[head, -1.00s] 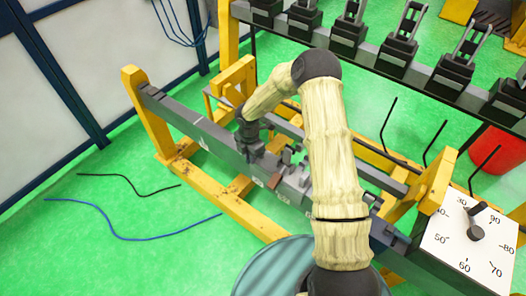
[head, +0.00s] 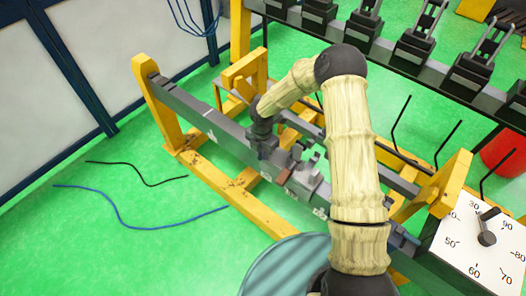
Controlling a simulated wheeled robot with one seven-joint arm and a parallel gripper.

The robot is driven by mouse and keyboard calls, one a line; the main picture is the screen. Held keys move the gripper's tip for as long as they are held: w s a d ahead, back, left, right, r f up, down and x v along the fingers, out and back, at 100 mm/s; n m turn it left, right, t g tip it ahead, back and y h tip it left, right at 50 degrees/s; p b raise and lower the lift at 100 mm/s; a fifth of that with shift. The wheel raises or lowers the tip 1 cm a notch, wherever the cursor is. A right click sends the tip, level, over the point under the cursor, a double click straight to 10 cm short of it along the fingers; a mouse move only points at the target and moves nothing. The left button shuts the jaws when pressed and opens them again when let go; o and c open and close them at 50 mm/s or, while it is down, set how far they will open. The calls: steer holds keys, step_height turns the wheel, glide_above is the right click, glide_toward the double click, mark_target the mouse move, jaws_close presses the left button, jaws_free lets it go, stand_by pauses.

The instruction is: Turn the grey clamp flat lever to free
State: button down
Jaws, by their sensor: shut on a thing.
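A grey clamp (head: 304,178) sits on the long grey bar (head: 205,122) near the middle of the yellow frame. My gripper (head: 265,152) is at the bar, just left of the clamp body, pointing down. It is shut on a small dark part there, which looks like the flat lever. The fingers and the lever are too small and dark to tell apart, and the lever's angle cannot be read. My arm covers part of the bar and frame to the right of the clamp.
The yellow frame (head: 158,105) stands on the green floor. A dark rack with several upright clamps (head: 413,45) is behind. A white dial board (head: 465,265) is at right, near a red bin (head: 497,150). Blue cable (head: 118,225) and black cable (head: 140,175) lie at left.

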steer(key=c, duration=1.4)
jaws_free()
steer(key=shift+d, duration=0.1)
steer(key=shift+o, duration=0.2)
steer(key=shift+r, duration=0.15)
step_height(320, 180, up, 17)
steer(key=b, duration=0.3)
steer(key=shift+r, duration=0.1)
steer(key=s+d+r+m+t, duration=0.1)
steer(key=s+d+m, duration=0.7)
steer(key=m, duration=0.6)
steer(key=s+d+r+m+t, duration=0.1)
steer(key=s+d+r+m, duration=0.1)
steer(key=s+d+m, duration=0.5)
steer(key=s+m, duration=0.4)
steer(key=m, duration=0.3)
steer(key=shift+s+d+r+t, duration=0.15)
steer(key=shift+s+d+t, duration=0.15)
steer(key=shift+s+d, duration=0.1)
